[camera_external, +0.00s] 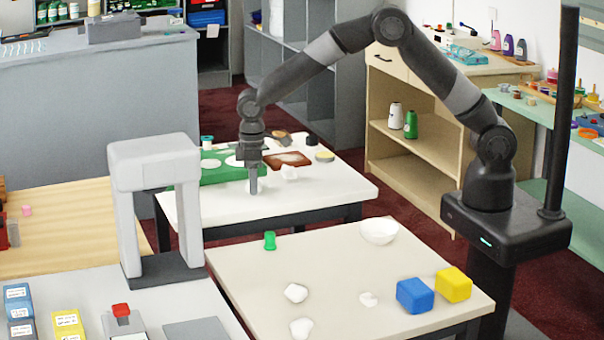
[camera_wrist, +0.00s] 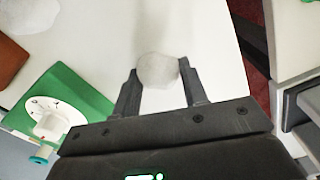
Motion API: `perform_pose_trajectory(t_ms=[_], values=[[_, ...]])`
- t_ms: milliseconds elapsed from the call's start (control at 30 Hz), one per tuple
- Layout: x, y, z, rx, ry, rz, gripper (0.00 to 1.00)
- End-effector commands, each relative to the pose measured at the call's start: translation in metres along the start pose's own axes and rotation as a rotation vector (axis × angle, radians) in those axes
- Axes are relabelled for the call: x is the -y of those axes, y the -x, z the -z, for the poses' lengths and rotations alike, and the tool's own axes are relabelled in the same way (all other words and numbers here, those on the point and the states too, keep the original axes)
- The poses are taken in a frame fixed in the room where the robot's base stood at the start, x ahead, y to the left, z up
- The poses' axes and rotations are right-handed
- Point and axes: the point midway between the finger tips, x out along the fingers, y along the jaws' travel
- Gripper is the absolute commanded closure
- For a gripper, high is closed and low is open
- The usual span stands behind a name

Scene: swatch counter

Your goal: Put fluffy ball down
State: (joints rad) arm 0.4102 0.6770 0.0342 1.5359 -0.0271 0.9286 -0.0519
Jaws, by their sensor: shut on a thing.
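The fluffy ball (camera_wrist: 157,70) is a small whitish-grey, roundish lump between my fingertips in the wrist view. My gripper (camera_wrist: 158,82) is shut on it. In the external view my gripper (camera_external: 253,188) points down over the front part of the far white table (camera_external: 310,198), just in front of the green board. The ball cannot be made out there. I cannot tell whether the ball touches the table top.
A green board (camera_wrist: 72,92) with white discs lies left of my gripper. A white lump (camera_external: 289,173) and a brown tray (camera_external: 300,160) are behind it to the right. The nearer table (camera_external: 330,270) holds white pieces, a bowl (camera_external: 379,232) and blue (camera_external: 415,296) and yellow (camera_external: 453,286) cubes.

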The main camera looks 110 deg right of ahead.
Motion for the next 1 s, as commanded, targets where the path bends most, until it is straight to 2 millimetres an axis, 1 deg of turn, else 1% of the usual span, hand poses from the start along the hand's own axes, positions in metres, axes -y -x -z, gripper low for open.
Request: perform_pose_trajectory(t_ms=[33,267,467,567,667,733,1000], values=[[0.000,-0.001,0.000,0.001,0.000,0.000,0.58],[0.000,0.000,0.000,0.000,0.000,0.000,0.39],[0.000,0.000,0.000,0.000,0.000,0.000,0.39],[0.000,0.003,0.000,-0.001,0.000,0.000,0.39],[0.000,0.013,0.000,-0.002,0.000,0.000,0.39],[0.000,0.025,0.001,-0.004,0.000,0.000,0.39],[0.001,0.084,0.001,-0.003,0.001,0.000,0.39]])
